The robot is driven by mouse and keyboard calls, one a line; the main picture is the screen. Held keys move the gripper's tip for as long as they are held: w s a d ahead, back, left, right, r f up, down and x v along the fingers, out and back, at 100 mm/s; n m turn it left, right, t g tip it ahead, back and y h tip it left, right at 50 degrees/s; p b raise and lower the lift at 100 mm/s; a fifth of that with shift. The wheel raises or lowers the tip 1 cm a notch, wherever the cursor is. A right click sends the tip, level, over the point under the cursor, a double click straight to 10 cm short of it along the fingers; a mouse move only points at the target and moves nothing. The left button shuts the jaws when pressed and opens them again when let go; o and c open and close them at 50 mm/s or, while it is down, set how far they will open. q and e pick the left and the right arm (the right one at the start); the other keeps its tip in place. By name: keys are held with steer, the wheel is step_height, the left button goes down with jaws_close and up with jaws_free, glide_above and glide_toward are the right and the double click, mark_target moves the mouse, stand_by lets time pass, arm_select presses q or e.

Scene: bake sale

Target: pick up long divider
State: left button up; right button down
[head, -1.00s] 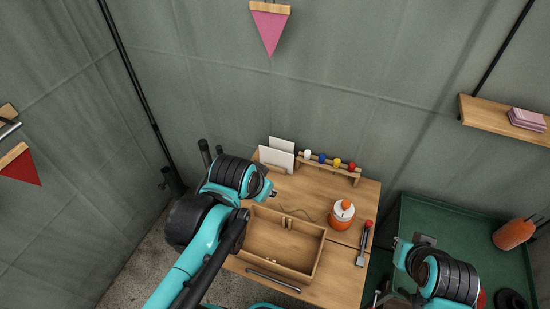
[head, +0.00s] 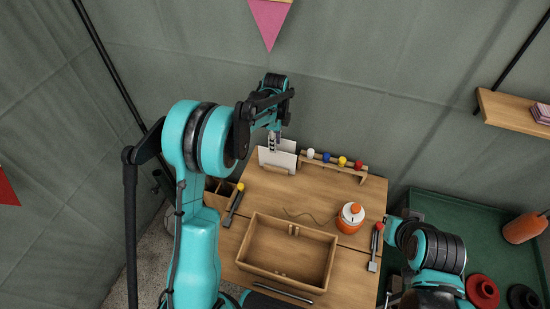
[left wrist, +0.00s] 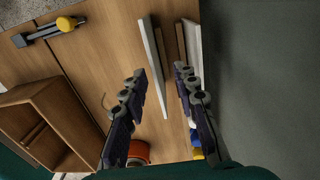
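Two white upright panels, which look like the dividers, stand in a wooden holder at the back of the table. The front panel (head: 272,160) is partly behind my left gripper; the rear panel (head: 288,146) is just behind it. I cannot tell which is longer. In the left wrist view the one white panel (left wrist: 153,65) shows edge-on between the fingers, and the other (left wrist: 192,45) lies nearer the right finger. My left gripper (head: 272,146) is open and points down over the panels; its fingers also show in the left wrist view (left wrist: 158,88). My right gripper (head: 388,228) is at the right, its fingers unclear.
An open wooden box (head: 245,240) sits at the table's front. A rack with coloured knobs (head: 340,168) stands right of the panels. The table's middle is mostly clear.

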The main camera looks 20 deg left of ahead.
mark_target(277, 158)
arm_select(q)
step_height(277, 158, down, 3)
steer(key=shift+s+d+r+b, duration=0.1)
steer(key=shift+d+b, duration=0.05)
steer(key=shift+b, duration=0.35)
steer(key=f, duration=0.1)
steer(key=f+b, duration=0.1)
steer(key=f, duration=0.1)
steer(key=f+b, duration=0.1)
steer(key=shift+s+d+f, duration=0.2)
steer(key=shift+s+d, duration=0.15)
steer(key=shift+d, duration=0.05)
steer(key=shift+f, duration=0.3)
steer(key=shift+r, duration=0.1)
jaws_close()
